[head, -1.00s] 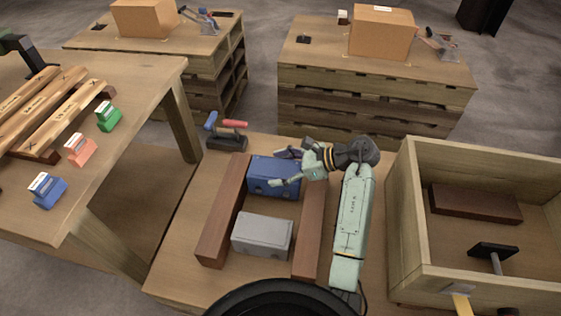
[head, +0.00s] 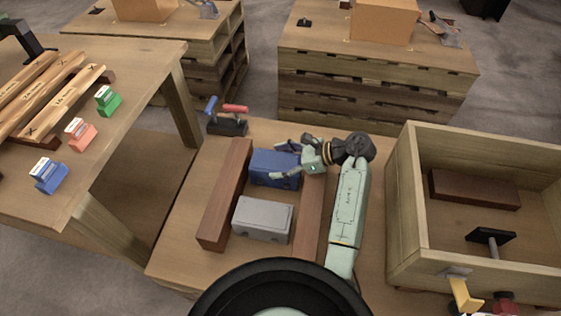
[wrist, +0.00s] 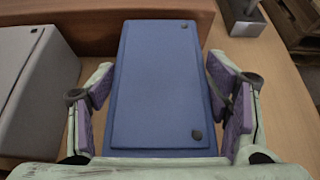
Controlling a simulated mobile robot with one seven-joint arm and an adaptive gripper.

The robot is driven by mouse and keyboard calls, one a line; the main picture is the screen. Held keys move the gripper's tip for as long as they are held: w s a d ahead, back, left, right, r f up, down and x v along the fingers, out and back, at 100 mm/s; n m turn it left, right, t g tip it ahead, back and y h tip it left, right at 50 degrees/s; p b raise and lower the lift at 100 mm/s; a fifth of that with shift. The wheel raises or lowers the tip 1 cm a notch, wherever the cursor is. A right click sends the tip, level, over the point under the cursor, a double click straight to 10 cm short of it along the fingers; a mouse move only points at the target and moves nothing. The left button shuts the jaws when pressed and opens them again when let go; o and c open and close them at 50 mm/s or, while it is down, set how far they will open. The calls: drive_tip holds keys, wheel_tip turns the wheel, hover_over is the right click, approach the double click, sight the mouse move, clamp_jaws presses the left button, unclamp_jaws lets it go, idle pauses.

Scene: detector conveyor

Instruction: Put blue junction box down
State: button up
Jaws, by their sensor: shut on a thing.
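The blue junction box (head: 272,168) is between the two dark red-brown bars on the low wooden table, behind the grey box. It also fills the middle of the wrist view (wrist: 160,85). My gripper (head: 287,160) reaches over it from the right, with a finger on each side of it. In the wrist view its purple-padded fingers (wrist: 165,100) flank the blue box. My gripper is shut on the blue box. Whether the box's underside touches the table is hidden.
The grey box (head: 262,218) stands just in front, also seen in the wrist view (wrist: 30,85). The bars (head: 226,195) (head: 309,210) flank both boxes. A tool holder with red and blue handles (head: 226,125) stands behind. A wooden crate (head: 405,215) is at the right.

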drive_tip(key=shift+s+f+b, duration=0.1)
drive_tip(key=shift+f+b, duration=0.4)
drive_tip(key=shift+b, duration=0.05)
drive_tip(key=o, duration=2)
drive_tip(key=shift+s+a+f, duration=0.1)
drive_tip(key=shift+f, duration=0.05)
drive_tip(key=shift+c, duration=0.2)
drive_tip(key=shift+r+p, duration=0.6)
drive_tip(key=shift+p, duration=0.35)
drive_tip(key=shift+d+r, duration=0.1)
drive_tip(key=shift+d, duration=0.15)
drive_tip(key=b+v, duration=0.2)
drive_tip(key=v, duration=0.4)
drive_tip(key=shift+d, duration=0.1)
drive_tip(key=shift+d+r+b, duration=0.3)
drive_tip(key=shift+d+r, duration=0.1)
drive_tip(key=shift+r, duration=0.05)
